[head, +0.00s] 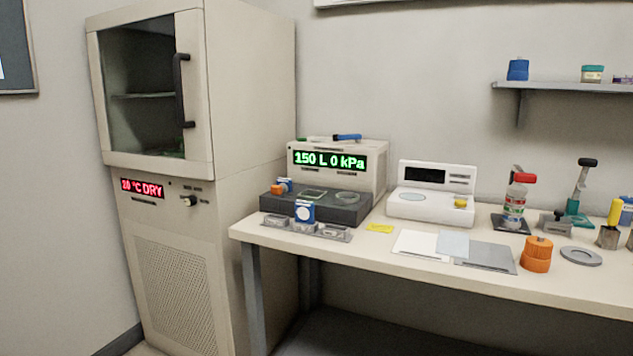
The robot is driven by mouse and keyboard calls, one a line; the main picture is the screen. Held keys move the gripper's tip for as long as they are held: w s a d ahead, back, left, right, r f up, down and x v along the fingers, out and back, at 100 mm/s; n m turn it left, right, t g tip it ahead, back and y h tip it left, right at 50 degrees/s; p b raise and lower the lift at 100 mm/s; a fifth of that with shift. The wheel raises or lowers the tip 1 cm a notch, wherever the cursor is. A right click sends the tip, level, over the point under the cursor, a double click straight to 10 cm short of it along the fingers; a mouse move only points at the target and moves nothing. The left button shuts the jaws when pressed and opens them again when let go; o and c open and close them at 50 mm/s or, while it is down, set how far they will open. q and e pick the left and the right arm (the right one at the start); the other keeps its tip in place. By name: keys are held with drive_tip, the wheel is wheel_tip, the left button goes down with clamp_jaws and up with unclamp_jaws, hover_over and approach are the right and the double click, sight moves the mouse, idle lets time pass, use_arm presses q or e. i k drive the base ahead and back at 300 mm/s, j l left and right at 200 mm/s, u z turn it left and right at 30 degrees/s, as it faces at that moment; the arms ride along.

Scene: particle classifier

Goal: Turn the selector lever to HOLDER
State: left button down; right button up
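A beige instrument (376,170) with a green display reading "150 L 0 kPa" stands at the left end of the bench. A blue handle-like piece (347,137) lies along its top, pointing right; it may be the selector lever, but I cannot tell. Small labels under the display are too small to read, and no HOLDER marking is legible. In front is the instrument's dark deck (330,213), with a round plate, a square plate and small blue and orange pieces. Neither of my grippers is in view.
A tall beige cabinet (230,90) with a red display stands left of the bench (400,252). A white balance-like device (437,208), flat sheets (486,257), an orange canister (536,255) and several tools occupy the bench. A wall shelf (560,87) hangs at upper right.

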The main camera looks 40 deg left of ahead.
sight(357, 137)
drive_tip(key=i+j+u, duration=0.7)
drive_tip(key=i+u, duration=0.25)
drive_tip(key=i, duration=0.15)
drive_tip(key=k+j+z, duration=0.55)
drive_tip(key=k, duration=0.25)
drive_tip(key=k+j+z, duration=0.15)
drive_tip(key=k+z, duration=0.15)
drive_tip(key=k, duration=0.1)
